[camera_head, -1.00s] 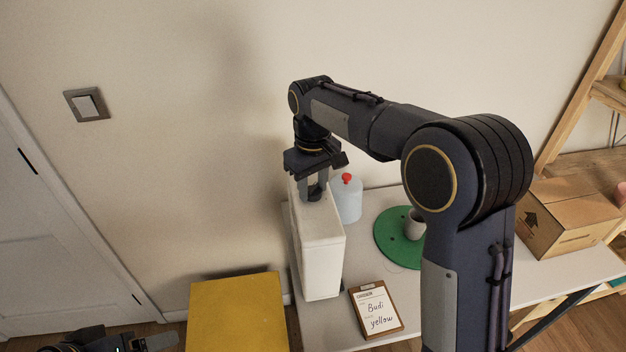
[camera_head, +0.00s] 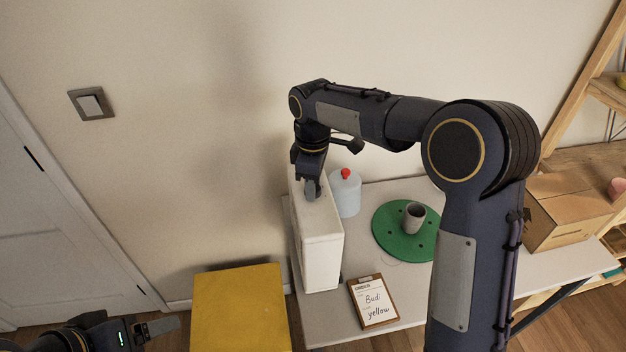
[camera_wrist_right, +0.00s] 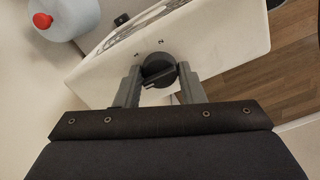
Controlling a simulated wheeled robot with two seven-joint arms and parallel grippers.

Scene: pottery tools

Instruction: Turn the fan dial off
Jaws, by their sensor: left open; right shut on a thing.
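The fan (camera_head: 320,243) is a white upright box on the table near the wall. Its dark round dial (camera_wrist_right: 159,70) shows in the right wrist view on the fan's top, with small marks beside it. My right gripper (camera_wrist_right: 159,78) is shut on the dial, one finger on each side of it. In the head view the right gripper (camera_head: 311,190) points down at the fan's top and hides the dial. My left gripper (camera_head: 160,328) is open and empty at the lower left, away from the fan.
A pale bottle with a red cap (camera_head: 346,196) stands right behind the fan. A green disc (camera_head: 390,240) bears a grey cup (camera_head: 414,217). A clipboard (camera_head: 373,301) lies in front. A yellow box (camera_head: 240,310) stands left, a cardboard box (camera_head: 560,205) right.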

